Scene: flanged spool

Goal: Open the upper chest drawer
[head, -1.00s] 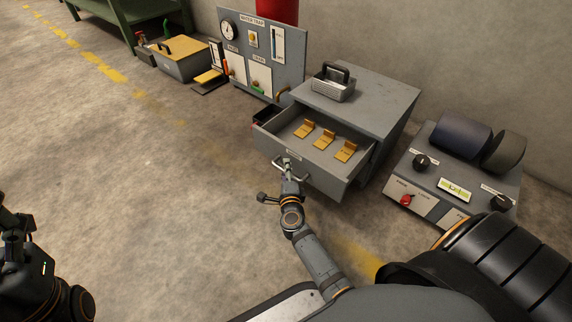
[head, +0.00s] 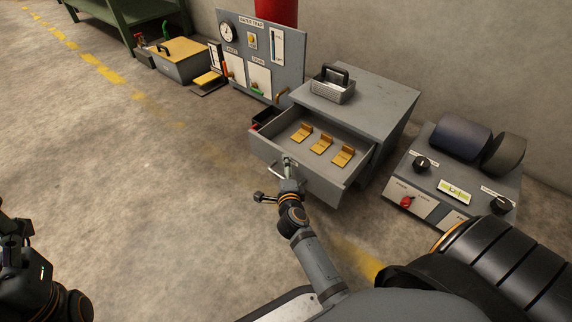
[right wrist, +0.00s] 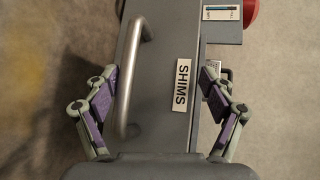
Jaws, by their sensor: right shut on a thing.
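The grey chest (head: 375,100) stands near the wall. Its upper drawer (head: 310,175) is pulled well out, with three brass-coloured pieces (head: 320,144) on its floor. My right gripper (head: 287,168) is at the drawer front and shut on it by the handle. In the right wrist view, the metal handle (right wrist: 133,75) and the "SHIMS" label (right wrist: 182,86) lie between the fingers of my right gripper (right wrist: 165,98); the exact contact is unclear. My left gripper (head: 14,235) is at the far left, away from the chest, its fingers not clear.
A metal block with a black handle (head: 333,85) sits on the chest. A gauge panel (head: 262,55) stands to the left behind, and a console with dark rollers (head: 430,185) to the right. The floor (head: 140,200) left of the drawer is clear.

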